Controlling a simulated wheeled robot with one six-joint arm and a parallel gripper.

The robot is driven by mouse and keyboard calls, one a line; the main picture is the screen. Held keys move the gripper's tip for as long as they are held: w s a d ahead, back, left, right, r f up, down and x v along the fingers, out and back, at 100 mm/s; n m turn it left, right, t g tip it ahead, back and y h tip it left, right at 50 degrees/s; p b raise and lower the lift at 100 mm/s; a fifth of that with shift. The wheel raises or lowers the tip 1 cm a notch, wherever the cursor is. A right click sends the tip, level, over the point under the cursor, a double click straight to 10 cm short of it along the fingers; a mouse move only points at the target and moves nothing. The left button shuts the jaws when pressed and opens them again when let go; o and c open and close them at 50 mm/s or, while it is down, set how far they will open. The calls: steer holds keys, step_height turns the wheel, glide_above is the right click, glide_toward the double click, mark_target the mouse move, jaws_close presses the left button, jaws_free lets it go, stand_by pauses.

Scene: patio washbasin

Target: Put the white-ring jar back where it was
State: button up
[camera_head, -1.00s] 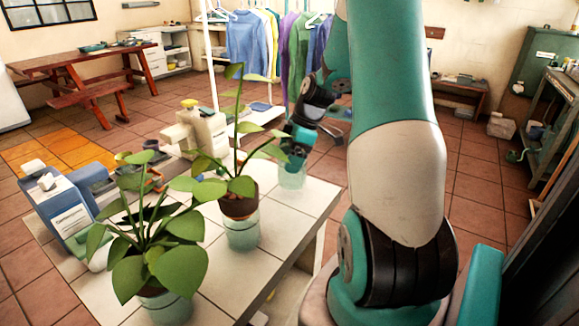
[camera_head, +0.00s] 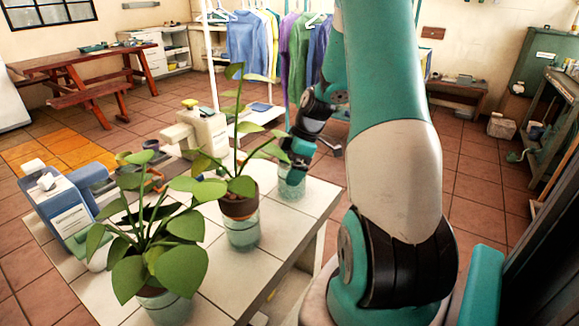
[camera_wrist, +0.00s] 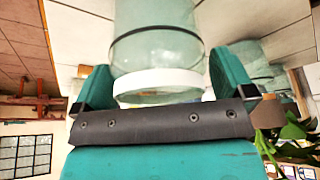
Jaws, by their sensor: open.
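The white-ring jar (camera_head: 292,188) is pale green glass and stands upright near the far right corner of the tiled counter (camera_head: 208,262). My gripper (camera_head: 297,160) is at its top, partly hidden by plant leaves. In the wrist view, the jar's white ring (camera_wrist: 160,84) and a dark band lie between the two fingers of my gripper (camera_wrist: 162,82). The fingers are open, one on each side of the jar, with a small gap visible at the left. I cannot tell whether the right finger touches.
A potted plant in a glass jar (camera_head: 242,232) stands close in front of the white-ring jar. A second plant (camera_head: 160,255) is nearer. Bare tiles lie around the jar.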

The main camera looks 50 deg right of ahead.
steer(key=v, duration=1.2)
steer(key=shift+m+g+y, duration=0.3)
steer(key=shift+m+g, duration=0.2)
steer(key=shift+g, duration=0.1)
steer(key=a+r, duration=0.1)
steer(key=a, duration=0.7)
steer(key=w+a+r, duration=0.1)
steer(key=a+r, duration=0.1)
steer(key=a, duration=0.6)
steer(key=w+a+r, duration=0.1)
steer(key=a, duration=0.7)
steer(key=shift+a+r, duration=0.2)
steer(key=shift+a, duration=0.05)
steer(key=s+a+m+g, duration=0.1)
steer(key=s+a+m, duration=0.1)
steer(key=s+a, duration=1.2)
steer(key=a, duration=0.2)
steer(key=shift+s+a+r+g, duration=0.2)
steer(key=shift+s+a+g, duration=0.1)
steer(key=shift+s+a, duration=0.1)
